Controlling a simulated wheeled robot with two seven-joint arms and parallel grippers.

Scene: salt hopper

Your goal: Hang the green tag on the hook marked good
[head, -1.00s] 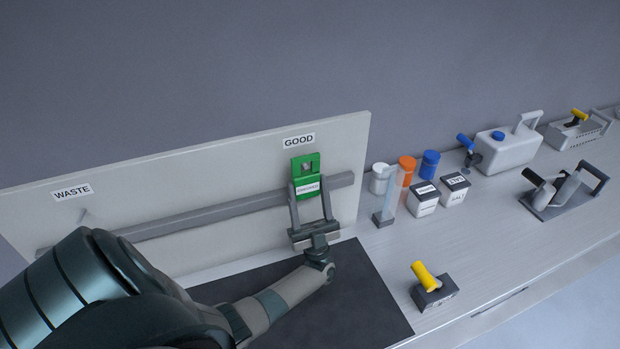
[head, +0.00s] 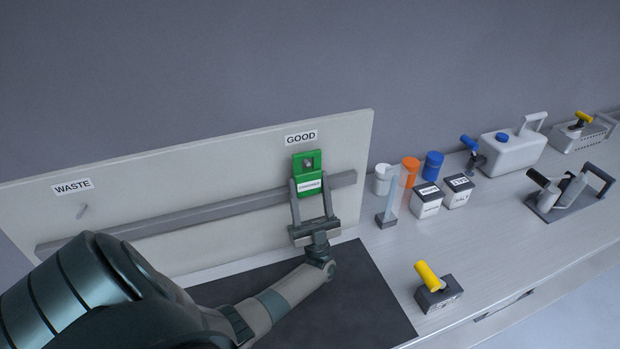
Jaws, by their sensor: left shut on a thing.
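The green tag (head: 308,172) is upright in front of the white board, just below the GOOD label (head: 301,138). It has a white printed strip and a hole near its top; something small and light shows in the hole, probably the hook tip. My left gripper (head: 310,190) is shut on the lower part of the tag, one finger on each side. The GOOD hook is mostly hidden behind the tag. I cannot tell whether the tag rests on it. The WASTE hook (head: 82,210) is bare under the WASTE label (head: 72,186). My right gripper is not in view.
A grey rail (head: 200,214) crosses the board behind the gripper. A dark mat (head: 365,300) lies below. To the right stand a clear tube (head: 390,200), several small containers, a white jug (head: 512,152) and a yellow-handled block (head: 436,290).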

